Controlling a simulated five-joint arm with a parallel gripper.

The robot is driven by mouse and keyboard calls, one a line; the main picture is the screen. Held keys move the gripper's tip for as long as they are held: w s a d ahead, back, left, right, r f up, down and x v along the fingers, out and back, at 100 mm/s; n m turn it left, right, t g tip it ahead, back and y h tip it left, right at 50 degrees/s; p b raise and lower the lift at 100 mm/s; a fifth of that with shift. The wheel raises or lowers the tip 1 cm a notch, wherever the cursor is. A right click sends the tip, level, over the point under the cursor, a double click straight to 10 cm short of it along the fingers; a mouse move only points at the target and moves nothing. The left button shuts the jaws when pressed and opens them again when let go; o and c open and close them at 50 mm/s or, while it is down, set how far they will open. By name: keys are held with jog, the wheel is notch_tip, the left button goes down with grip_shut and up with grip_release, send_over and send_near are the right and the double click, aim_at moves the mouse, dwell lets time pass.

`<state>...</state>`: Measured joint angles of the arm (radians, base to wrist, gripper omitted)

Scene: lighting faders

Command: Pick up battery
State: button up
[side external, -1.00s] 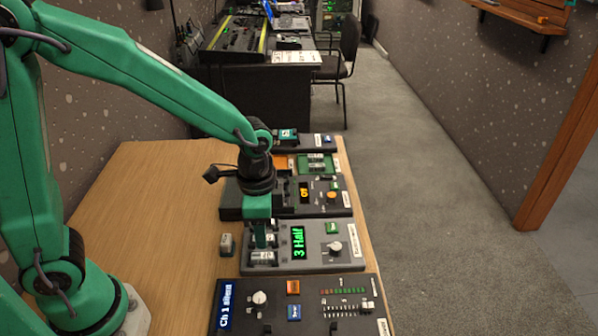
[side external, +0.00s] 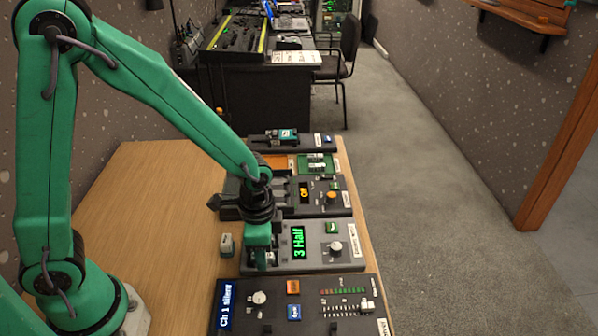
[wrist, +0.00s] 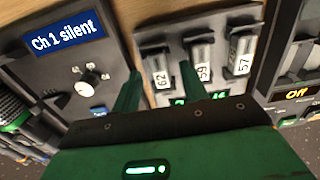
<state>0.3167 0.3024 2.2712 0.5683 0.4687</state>
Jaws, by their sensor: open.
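Three grey-white batteries stand in a row in slots of the grey unit whose green display reads "3 Half" (side external: 298,242). In the wrist view, the leftmost battery (wrist: 158,72) is marked 62. The middle battery (wrist: 202,60) appears marked 59, and the right battery (wrist: 242,55) 57. My gripper (side external: 263,264) is low at the left side of this unit, open. In the wrist view, its two green fingers (wrist: 160,75) are on either side of battery 62. I cannot tell whether they touch it. In the side view, my gripper hides most of the battery row.
A small grey block (side external: 226,244) lies on the wooden table (side external: 165,215), left of the unit. The "Ch 1 silent" panel (side external: 270,311) is close in front. A unit with an orange "Off" display (side external: 304,192) is behind. The table's left part is clear.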

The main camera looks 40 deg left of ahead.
jog(key=shift+f, duration=0.4)
jog(key=shift+c, duration=0.2)
grip_shut()
